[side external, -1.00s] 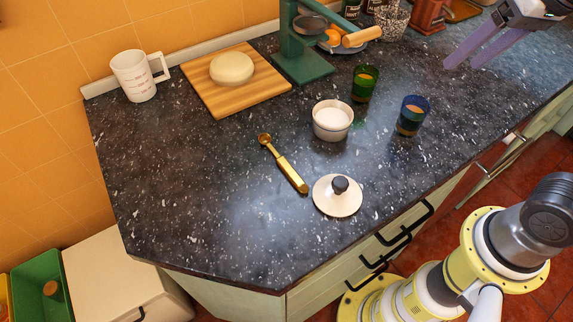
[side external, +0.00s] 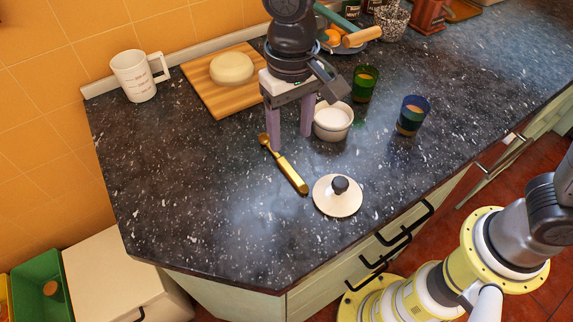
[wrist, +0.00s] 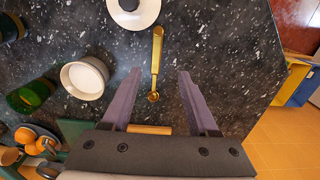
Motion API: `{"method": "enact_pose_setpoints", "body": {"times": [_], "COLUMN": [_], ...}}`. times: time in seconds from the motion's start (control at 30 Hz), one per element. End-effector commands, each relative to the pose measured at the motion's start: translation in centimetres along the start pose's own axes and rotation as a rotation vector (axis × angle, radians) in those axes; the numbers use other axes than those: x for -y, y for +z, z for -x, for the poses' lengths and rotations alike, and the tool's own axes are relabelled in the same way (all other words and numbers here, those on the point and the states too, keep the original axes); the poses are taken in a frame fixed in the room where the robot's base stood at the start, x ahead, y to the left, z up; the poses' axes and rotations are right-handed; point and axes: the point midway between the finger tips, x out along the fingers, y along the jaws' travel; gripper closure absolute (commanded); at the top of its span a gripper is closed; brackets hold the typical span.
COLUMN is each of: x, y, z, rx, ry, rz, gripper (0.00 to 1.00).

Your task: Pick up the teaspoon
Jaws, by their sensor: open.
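The golden teaspoon (side external: 287,171) lies flat on the dark speckled counter, its small bowl end toward the back wall and its thick handle toward the white lid. My gripper (side external: 290,143) points down with its fingers apart, over the bowl end of the spoon. In the wrist view the spoon (wrist: 156,62) runs away from my gripper (wrist: 160,74), with its bowl between the two purple fingers in the picture. Nothing is held. The exact height of the fingertips above the counter is hard to tell.
A white bowl (side external: 334,123) stands close right of the fingers. A white lid with a dark knob (side external: 337,196) lies near the handle. The counter's left is clear.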

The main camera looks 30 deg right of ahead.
Motion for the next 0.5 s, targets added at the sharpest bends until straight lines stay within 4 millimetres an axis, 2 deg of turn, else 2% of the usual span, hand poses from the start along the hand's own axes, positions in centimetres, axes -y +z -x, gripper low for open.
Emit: {"method": "enact_pose_setpoints", "body": {"times": [0.03, 0.2, 0.5], "x": [-0.1, -0.1, -0.3], "y": [0.1, 0.0, 0.0], "z": [-1.2, -4.0, -6.3], "rx": [0.004, 0.002, 0.002], "ry": [0.003, 0.002, 0.001], "rz": [0.000, -0.001, -0.002], "gripper": [0.40, 0.40, 0.40]}}
